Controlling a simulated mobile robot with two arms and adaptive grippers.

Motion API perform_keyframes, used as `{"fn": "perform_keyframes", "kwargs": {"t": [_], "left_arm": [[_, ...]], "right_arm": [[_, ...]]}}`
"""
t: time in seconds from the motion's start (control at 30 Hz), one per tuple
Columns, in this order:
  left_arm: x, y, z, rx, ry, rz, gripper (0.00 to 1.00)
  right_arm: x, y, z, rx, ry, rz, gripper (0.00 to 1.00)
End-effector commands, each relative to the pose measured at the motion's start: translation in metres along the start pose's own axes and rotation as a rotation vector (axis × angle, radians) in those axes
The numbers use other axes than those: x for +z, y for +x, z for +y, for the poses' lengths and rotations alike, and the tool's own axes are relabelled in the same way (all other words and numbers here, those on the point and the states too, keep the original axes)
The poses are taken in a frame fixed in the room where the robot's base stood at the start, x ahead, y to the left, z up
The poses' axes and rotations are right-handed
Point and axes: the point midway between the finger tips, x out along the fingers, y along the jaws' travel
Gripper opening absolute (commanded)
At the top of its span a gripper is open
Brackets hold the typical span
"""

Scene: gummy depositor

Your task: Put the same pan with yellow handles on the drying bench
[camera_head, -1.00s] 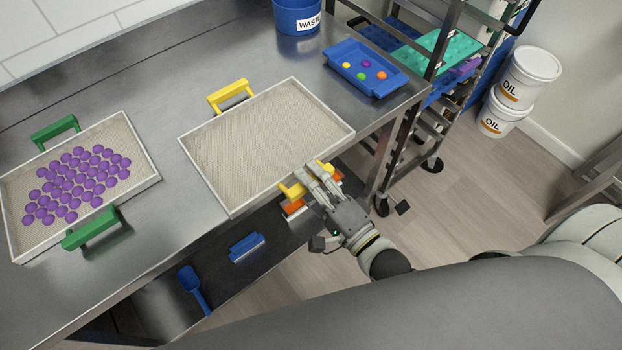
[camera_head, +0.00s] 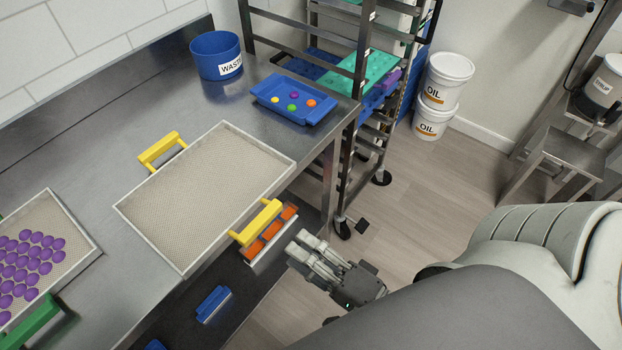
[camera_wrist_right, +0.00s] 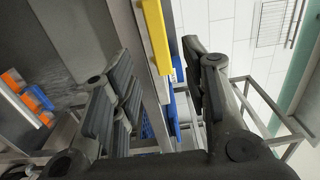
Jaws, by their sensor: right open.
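The pan with yellow handles (camera_head: 205,190) is a shallow, pale, empty tray lying flat on the steel bench (camera_head: 95,165). One yellow handle (camera_head: 162,150) is on its far side. The other yellow handle (camera_head: 256,222) is on the near side, by the bench's front edge. My right gripper (camera_head: 298,247) is open and empty, off the front of the bench and apart from the near handle. In the right wrist view, the yellow handle (camera_wrist_right: 157,36) shows beyond the open fingers (camera_wrist_right: 155,95). My left gripper is not in view.
A pan of purple gummies (camera_head: 50,235) with green handles is at left. A blue tray of colored pieces (camera_head: 292,112) and a blue waste bin (camera_head: 216,68) stand at the back. A metal rack (camera_head: 350,130) and oil buckets (camera_head: 438,95) are to the right. Orange-blue items (camera_head: 270,235) lie below the bench.

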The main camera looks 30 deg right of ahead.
Motion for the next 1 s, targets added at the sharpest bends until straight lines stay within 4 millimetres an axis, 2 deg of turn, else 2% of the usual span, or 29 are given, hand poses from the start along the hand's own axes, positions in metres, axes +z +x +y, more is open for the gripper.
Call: {"fn": "perform_keyframes", "kwargs": {"t": [0.13, 0.4, 0.47, 0.53, 0.57, 0.67, 0.7, 0.77, 0.8, 0.87, 0.9, 1.0], "left_arm": [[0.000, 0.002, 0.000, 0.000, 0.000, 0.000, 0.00], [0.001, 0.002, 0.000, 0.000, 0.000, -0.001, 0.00], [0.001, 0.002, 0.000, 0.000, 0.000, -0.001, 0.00], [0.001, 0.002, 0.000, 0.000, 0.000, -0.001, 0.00], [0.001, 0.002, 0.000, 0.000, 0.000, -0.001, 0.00], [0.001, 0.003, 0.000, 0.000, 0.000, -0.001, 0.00], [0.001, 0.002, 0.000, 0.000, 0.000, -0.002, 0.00], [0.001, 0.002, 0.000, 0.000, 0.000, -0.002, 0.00], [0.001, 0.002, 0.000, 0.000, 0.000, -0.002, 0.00], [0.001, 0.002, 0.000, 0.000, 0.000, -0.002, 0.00], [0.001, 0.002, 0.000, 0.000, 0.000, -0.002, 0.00], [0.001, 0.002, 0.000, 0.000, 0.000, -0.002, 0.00]], "right_arm": [[0.000, -0.011, 0.000, 0.000, 0.000, 0.000, 0.42], [0.000, -0.013, -0.001, -0.002, -0.001, 0.000, 0.42], [-0.001, -0.013, 0.003, 0.006, -0.009, 0.002, 0.42], [-0.003, -0.013, 0.019, 0.036, -0.039, 0.006, 0.42], [-0.004, -0.013, 0.031, 0.058, -0.063, 0.008, 0.42], [-0.012, -0.015, 0.088, 0.171, -0.184, 0.012, 0.42], [-0.016, -0.018, 0.118, 0.232, -0.247, 0.009, 0.42], [-0.022, -0.025, 0.165, 0.330, -0.348, -0.004, 0.42], [-0.025, -0.030, 0.196, 0.398, -0.415, -0.019, 0.42], [-0.030, -0.041, 0.240, 0.498, -0.510, -0.051, 0.42], [-0.033, -0.049, 0.269, 0.563, -0.571, -0.079, 0.42], [-0.036, -0.073, 0.335, 0.722, -0.716, -0.171, 0.42]]}}
